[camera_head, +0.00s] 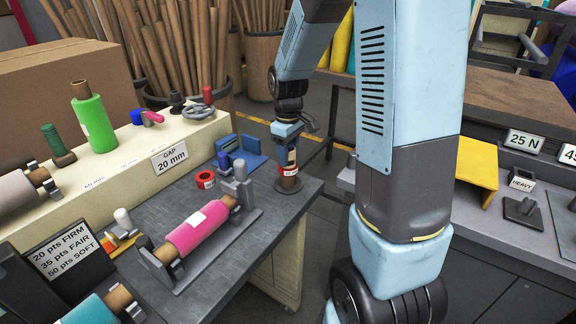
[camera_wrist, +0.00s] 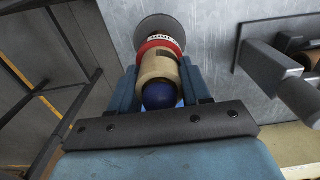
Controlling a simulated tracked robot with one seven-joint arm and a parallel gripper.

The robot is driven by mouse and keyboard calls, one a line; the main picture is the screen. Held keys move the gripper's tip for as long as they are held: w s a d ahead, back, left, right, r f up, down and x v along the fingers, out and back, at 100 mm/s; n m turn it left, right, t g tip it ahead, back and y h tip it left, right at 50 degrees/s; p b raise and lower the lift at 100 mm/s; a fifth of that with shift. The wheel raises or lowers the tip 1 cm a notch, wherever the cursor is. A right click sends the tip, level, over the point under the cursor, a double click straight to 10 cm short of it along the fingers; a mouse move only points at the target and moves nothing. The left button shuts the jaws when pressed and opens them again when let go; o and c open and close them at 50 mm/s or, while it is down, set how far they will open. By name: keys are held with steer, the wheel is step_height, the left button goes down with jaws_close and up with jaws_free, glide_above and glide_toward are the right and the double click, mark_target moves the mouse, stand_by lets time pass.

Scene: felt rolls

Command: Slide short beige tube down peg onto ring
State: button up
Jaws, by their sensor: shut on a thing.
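A short beige tube (camera_wrist: 158,67) is between the two jaws of my gripper (camera_wrist: 160,88), which is shut on it. A rounded blue peg tip (camera_wrist: 160,95) shows at the tube's near end, so the tube appears to be around the peg. The red ring (camera_wrist: 158,44) lies just beyond the tube's far end; whether they touch I cannot tell. The peg's dark round base (camera_wrist: 150,25) is beyond the ring. In the head view, my gripper (camera_head: 290,152) points down above the red ring (camera_head: 288,171) at the bench corner.
A blue bracket (camera_head: 240,152) and a loose red roll (camera_head: 205,180) stand left of the peg on the grey bench (camera_head: 160,208). A pink roll (camera_head: 196,230) lies in a cradle in front. The bench edge is close on the peg's right.

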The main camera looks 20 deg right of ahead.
steer(key=o, duration=1.3)
step_height(320, 180, up, 14)
steer(key=shift+w+f, duration=0.1)
steer(key=shift+f, duration=0.1)
stand_by(0.4)
steer(key=s+r+m+t, duration=0.2)
steer(key=s, duration=0.5)
steer(key=s+r+m+t, duration=0.1)
steer(key=s+r+m, duration=0.1)
steer(key=s, duration=0.5)
steer(key=s+r+m+t, duration=0.2)
steer(key=s+m, duration=0.1)
steer(key=s, duration=0.5)
steer(key=shift+a+r+t, duration=0.25)
steer(key=shift+a+t, duration=0.05)
steer(key=shift+a, duration=0.05)
